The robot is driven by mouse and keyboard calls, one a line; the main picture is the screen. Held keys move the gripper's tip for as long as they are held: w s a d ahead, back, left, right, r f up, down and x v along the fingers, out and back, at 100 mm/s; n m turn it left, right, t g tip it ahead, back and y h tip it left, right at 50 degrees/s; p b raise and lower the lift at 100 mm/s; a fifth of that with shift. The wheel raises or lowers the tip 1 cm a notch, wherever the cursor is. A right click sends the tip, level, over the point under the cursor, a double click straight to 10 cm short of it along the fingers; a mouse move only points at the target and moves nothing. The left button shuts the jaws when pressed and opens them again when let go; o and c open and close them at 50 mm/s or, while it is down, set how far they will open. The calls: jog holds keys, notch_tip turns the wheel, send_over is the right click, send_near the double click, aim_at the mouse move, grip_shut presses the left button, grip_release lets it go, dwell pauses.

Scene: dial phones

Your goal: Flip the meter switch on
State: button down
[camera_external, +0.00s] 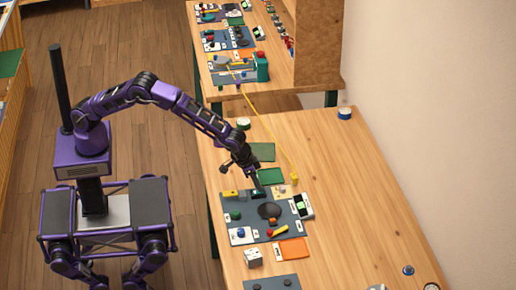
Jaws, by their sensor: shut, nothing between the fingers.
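My gripper (258,184) is shut with nothing between its fingers. It points down at the back part of a grey board (254,222) on the wooden table. Just under the fingertips is a small dark device with a greenish face (258,194), which may be the meter. Its switch is too small to make out, and the gripper partly covers this area. I cannot tell whether the fingertips touch the device.
The board also holds a yellow block (230,194), a black round dial (269,211), a blue knob (240,233) and a green-screened device (302,206). A yellow cord (270,134) runs to the back table. The table's right side is mostly clear.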

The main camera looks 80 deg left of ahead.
jog(key=shift+w, duration=0.2)
jog(key=shift+f+g, duration=0.2)
jog(key=shift+g, duration=0.1)
jog(key=shift+s, duration=0.1)
jog(key=shift+s+f, duration=0.1)
jog(key=shift+s, duration=0.75)
jog(key=p+v, duration=0.2)
jog(key=v, duration=1.2)
jog(key=shift+w, duration=0.1)
